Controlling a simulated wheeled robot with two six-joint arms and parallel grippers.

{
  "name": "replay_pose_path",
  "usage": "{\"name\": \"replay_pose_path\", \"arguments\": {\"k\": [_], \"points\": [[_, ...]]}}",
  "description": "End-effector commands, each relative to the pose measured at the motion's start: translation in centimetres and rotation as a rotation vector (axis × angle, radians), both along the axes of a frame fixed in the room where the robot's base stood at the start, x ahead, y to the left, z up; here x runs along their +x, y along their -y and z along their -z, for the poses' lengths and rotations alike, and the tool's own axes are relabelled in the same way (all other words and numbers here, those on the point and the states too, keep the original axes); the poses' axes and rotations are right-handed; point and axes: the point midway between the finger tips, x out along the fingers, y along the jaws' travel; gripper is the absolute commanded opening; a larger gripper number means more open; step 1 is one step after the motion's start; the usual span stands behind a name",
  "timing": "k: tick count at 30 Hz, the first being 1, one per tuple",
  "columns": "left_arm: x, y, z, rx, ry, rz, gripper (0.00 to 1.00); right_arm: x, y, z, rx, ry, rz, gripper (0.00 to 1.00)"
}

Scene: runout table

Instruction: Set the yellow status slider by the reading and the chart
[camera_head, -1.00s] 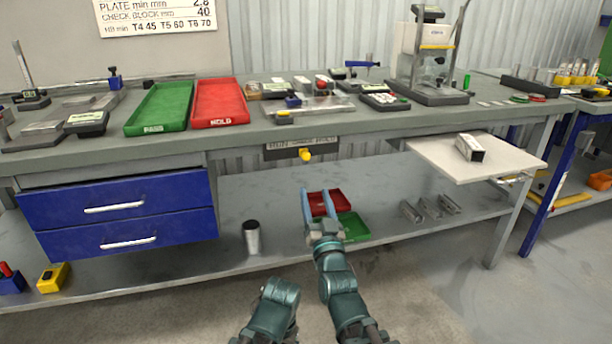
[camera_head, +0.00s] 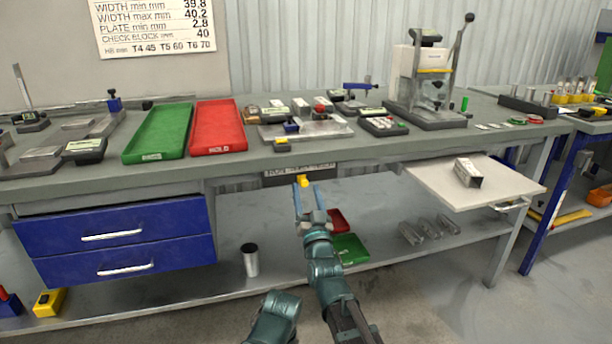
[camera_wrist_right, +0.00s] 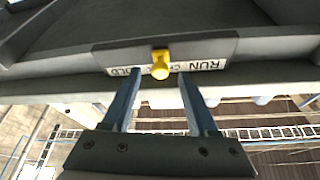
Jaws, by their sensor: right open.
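The yellow slider knob (camera_head: 303,180) sits on a label strip (camera_head: 328,168) under the bench's front edge. In the right wrist view the knob (camera_wrist_right: 160,64) is near the middle of the strip, between the RUN and HOLD ends, hiding part of the lettering. My right gripper (camera_head: 308,190) is open just below and in front of the knob; its fingers straddle the knob's line without visibly touching it. The chart (camera_head: 155,25) lists width 39.8 to 40.2, plate min 2.8, check block 40, HB min T4 45, T5 60, T6 70. Instrument displays (camera_head: 84,146) are unreadable here. My left gripper is out of view.
A green tray (camera_head: 158,134) and a red tray (camera_head: 218,128) lie on the bench. Blue drawers (camera_head: 115,225) are left of the slider; a pull-out board (camera_head: 440,183) holding a metal block (camera_head: 467,173) is to the right. A lower shelf holds a cup (camera_head: 250,260) and small trays.

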Motion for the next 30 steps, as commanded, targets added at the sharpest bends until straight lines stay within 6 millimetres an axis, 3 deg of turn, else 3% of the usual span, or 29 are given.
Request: {"name": "replay_pose_path", "arguments": {"k": [1,6,15,25,30], "points": [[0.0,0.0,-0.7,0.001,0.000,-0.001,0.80,1.1,-0.3,-0.7,0.000,0.000,-0.001,0.59],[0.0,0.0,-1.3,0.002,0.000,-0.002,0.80,2.4,-0.8,-1.3,0.001,0.000,-0.001,0.59],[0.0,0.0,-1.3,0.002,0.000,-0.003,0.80,2.5,-0.9,-1.3,0.001,0.000,-0.001,0.59],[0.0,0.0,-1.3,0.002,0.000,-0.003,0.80,2.5,-0.9,-1.3,0.001,0.000,-0.001,0.02],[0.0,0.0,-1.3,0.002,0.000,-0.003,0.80,2.5,-0.8,-1.3,0.001,0.000,-0.001,0.00]]}}
